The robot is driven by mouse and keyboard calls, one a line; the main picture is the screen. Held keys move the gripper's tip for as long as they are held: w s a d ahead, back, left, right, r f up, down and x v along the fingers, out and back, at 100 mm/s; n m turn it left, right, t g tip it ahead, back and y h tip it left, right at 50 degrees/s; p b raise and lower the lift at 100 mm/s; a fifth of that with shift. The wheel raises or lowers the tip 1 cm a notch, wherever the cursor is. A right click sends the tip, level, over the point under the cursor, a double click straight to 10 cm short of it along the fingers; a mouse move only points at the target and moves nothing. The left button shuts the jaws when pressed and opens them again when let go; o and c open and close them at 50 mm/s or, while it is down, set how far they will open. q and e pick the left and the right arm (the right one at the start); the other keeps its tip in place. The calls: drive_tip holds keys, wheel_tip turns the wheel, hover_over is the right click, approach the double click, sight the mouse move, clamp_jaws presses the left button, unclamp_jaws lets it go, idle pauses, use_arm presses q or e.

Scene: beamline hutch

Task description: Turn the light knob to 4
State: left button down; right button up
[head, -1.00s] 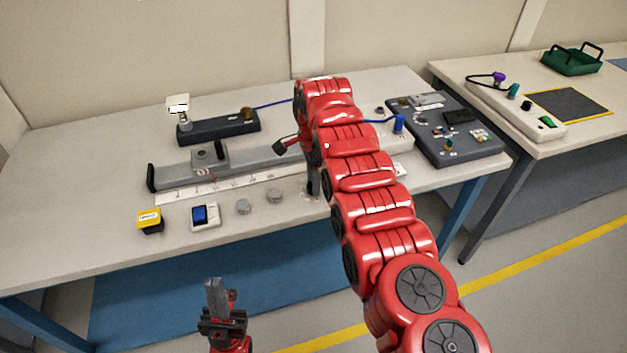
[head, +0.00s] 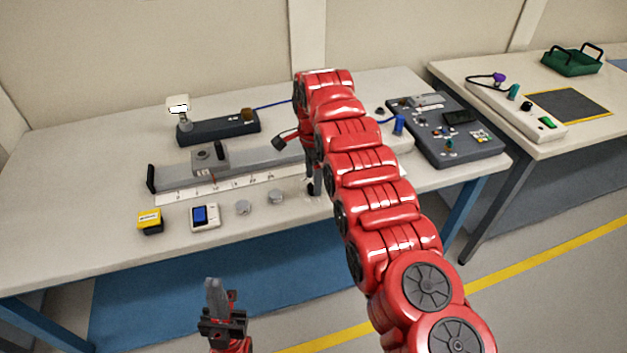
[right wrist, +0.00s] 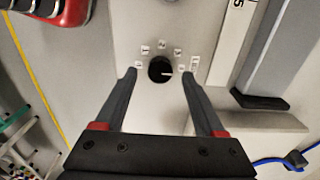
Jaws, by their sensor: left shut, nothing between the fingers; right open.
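The light knob (right wrist: 160,69) is a round black dial with a white pointer mark, set on a pale panel (right wrist: 148,20). Small number labels run in an arc around it, with 1, 2 and 3 on its far side. The white mark points right, towards a label too small to read surely. My right gripper (right wrist: 159,74) is open, its two fingertips on either side of the knob with gaps visible. In the head view my right gripper (head: 313,180) reaches down at the bench front and hides most of the knob. My left gripper (head: 214,292) is shut and empty, in front of the bench.
On the bench (head: 80,220) lie a yellow box (head: 150,220), a device with a blue screen (head: 204,216) and two grey knobs (head: 242,207). A long grey rail (head: 255,160) lies behind them. A dark control panel (head: 448,130) is at the right. The bench's left front is clear.

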wheel_tip(320, 180, up, 16)
drive_tip(key=p, duration=1.4)
drive_tip(key=shift+p, duration=0.35)
drive_tip(key=shift+f, duration=0.15)
drive_tip(key=shift+w+f, duration=0.1)
